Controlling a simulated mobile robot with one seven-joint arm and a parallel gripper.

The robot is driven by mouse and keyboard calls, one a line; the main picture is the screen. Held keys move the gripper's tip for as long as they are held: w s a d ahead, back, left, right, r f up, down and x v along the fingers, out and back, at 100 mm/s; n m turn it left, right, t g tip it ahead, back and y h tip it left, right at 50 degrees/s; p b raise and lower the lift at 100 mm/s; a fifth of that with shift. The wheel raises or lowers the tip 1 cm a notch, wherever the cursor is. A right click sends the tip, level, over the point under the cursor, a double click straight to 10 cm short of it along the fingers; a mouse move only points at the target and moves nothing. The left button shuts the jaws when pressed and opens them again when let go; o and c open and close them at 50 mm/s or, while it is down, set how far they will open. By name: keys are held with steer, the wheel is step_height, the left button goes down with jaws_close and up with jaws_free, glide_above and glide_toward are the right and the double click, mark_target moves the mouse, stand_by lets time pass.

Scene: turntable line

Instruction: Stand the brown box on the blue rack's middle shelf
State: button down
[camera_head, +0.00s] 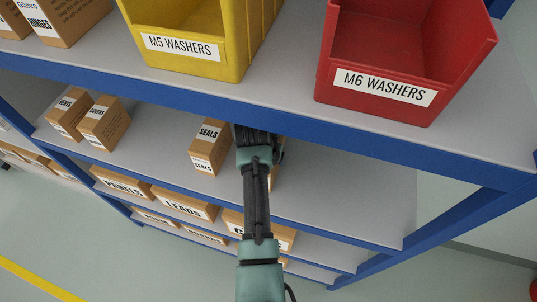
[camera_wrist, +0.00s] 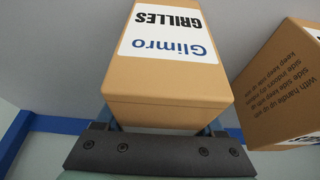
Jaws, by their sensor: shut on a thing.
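My gripper (camera_head: 258,145) reaches between the blue rack's (camera_head: 190,97) upper and middle shelves. In the wrist view it is shut on a brown box (camera_wrist: 168,92) labelled "Glimro GRILLES". In the head view the arm hides most of this box; only a brown strip (camera_head: 277,175) shows to the right of my gripper. The middle shelf (camera_head: 340,205) is grey with a blue front edge. I cannot tell whether the box touches the shelf.
A SEALS box (camera_head: 208,148) stands just left of my gripper; a neighbouring box (camera_wrist: 285,85) shows close in the wrist view. Two boxes (camera_head: 88,118) stand farther left. Yellow (camera_head: 190,50) and red (camera_head: 380,95) bins sit above. The middle shelf's right part is clear.

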jaws_free()
steer(key=shift+f, duration=0.1)
steer(key=shift+s+r, duration=0.1)
steer(key=shift+r, duration=0.5)
steer(key=shift+s+a+r, duration=0.3)
steer(key=shift+s+r, duration=0.4)
steer(key=shift+r, duration=0.15)
steer(key=s+a+b, duration=0.1)
steer(key=s+a, duration=0.2)
steer(key=s, duration=0.8)
steer(key=shift+a+b, duration=0.25)
steer(key=shift+b, duration=0.15)
steer(key=shift+w+r, duration=0.1)
